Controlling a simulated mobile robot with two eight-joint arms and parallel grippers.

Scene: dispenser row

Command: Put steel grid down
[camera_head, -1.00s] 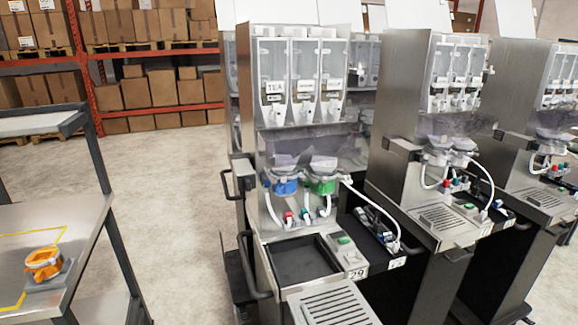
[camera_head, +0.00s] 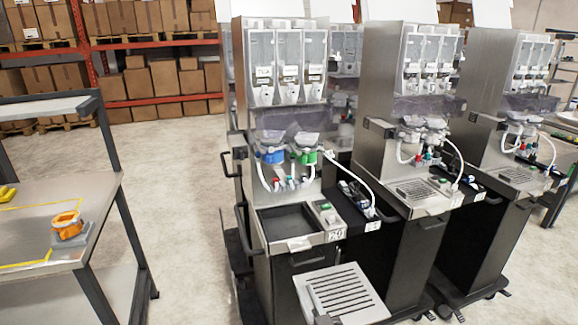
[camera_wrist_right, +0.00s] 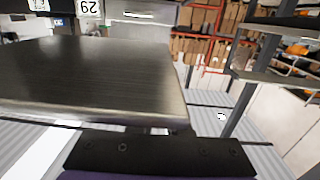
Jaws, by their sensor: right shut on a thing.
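The steel grid (camera_head: 345,296), a slotted metal plate, is in front of the nearest dispenser at the bottom of the head view. It is held out from the machine front, below the open drip-tray recess (camera_head: 286,220). My right gripper (camera_head: 323,317) shows only as a small dark part at the grid's near left edge and is shut on it. In the right wrist view a broad metal plate (camera_wrist_right: 95,80), apparently the grid, fills the left, with dark gripper parts (camera_wrist_right: 155,150) below. My left gripper is out of view.
A metal table (camera_head: 103,215) stands at the left with an orange part (camera_head: 66,222) on a grey block and yellow marking lines. More dispensers (camera_head: 410,120) stand to the right. Open floor (camera_head: 185,215) lies between table and machine. Shelves with cartons (camera_head: 150,85) are behind.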

